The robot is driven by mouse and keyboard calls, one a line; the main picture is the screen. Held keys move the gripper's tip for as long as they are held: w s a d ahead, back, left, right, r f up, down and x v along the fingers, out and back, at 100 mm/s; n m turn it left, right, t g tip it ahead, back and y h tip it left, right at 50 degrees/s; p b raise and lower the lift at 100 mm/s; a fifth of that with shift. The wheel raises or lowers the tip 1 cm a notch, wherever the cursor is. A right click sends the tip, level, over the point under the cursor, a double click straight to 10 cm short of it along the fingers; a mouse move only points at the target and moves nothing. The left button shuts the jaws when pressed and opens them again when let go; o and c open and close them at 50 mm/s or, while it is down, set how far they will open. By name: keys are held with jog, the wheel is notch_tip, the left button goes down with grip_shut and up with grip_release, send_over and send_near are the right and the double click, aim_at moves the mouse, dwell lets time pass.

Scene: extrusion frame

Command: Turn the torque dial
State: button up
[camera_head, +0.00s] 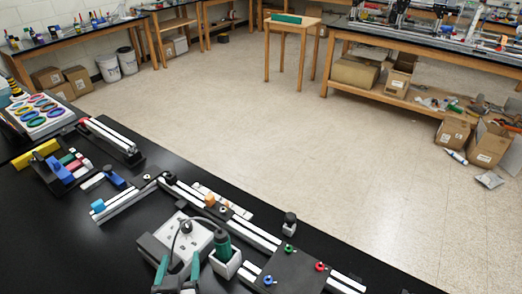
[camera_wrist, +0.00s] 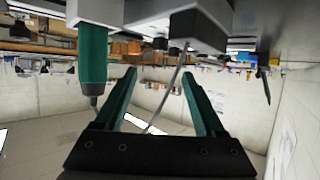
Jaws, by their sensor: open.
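A white box (camera_head: 190,243) with a dark side stands on the black bench, with a black cable looping over its top. A small dark round part (camera_head: 187,227) on its top may be the torque dial; I cannot tell. In the wrist view, which appears upside down, a black block (camera_wrist: 200,30) shows at the top beyond the fingertips. A green driver (camera_head: 223,243) stands upright in a white holder (camera_head: 226,266), and it also shows in the wrist view (camera_wrist: 92,55). My gripper (camera_head: 179,260) has green fingers spread apart, empty, at the box's near side, with the fingertips (camera_wrist: 158,75) clear in the wrist view.
White-and-black rails (camera_head: 250,234) run diagonally behind the box. A dark plate (camera_head: 300,270) with coloured knobs lies to the right. Small blocks (camera_head: 65,165) and a tray of coloured rings (camera_head: 38,112) are at the left. The bench's near left is clear.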

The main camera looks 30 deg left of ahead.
aim_at(185, 225)
jog(key=x, duration=1.5)
jog(key=shift+w+a, duration=0.3)
jog(key=shift+a, duration=0.05)
grip_shut()
